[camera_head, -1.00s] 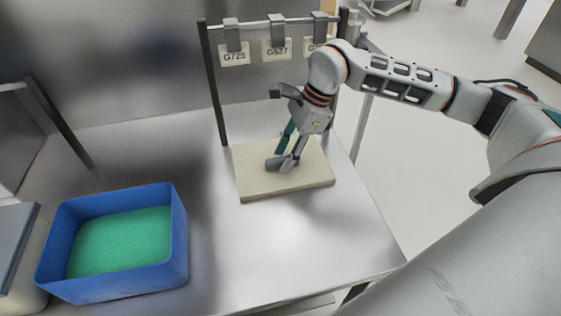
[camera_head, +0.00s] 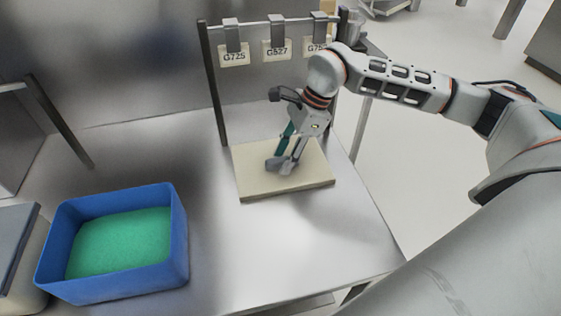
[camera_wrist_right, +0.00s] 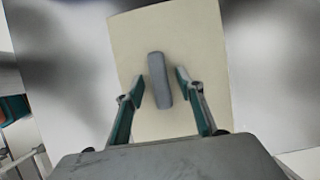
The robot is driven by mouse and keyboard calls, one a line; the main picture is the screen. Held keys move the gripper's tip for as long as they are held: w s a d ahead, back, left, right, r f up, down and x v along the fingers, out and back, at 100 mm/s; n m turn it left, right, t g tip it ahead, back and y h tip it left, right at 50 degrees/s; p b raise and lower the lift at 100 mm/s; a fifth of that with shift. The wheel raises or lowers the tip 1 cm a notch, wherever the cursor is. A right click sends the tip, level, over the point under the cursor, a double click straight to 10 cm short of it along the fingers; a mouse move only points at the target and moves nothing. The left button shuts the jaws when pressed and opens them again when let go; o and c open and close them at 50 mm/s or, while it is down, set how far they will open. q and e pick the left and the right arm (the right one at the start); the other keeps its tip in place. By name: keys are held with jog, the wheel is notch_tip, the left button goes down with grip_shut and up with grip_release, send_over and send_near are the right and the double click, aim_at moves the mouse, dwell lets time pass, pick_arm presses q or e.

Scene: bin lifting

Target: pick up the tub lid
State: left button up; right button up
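The tub lid (camera_head: 250,185) is a flat cream slab lying on the steel table in the head view. In the right wrist view the lid (camera_wrist_right: 140,40) fills the middle, with a grey bar handle (camera_wrist_right: 158,75) on top. My right gripper (camera_head: 283,162) is over the lid, pointing down. In the right wrist view my right gripper (camera_wrist_right: 161,90) is open, with one finger on each side of the handle and a gap on both sides. The handle is partly hard to separate from the fingertips in the head view. My left gripper is not in view.
A blue bin (camera_head: 180,235) with green contents (camera_head: 120,240) stands at the front left. A grey-topped container (camera_head: 12,245) is cut off at the left edge. A metal rail frame (camera_head: 213,85) with hanging tags (camera_head: 234,58) stands behind the lid. Table between bin and lid is clear.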

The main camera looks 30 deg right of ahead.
grip_shut()
jog(key=shift+r, duration=0.1)
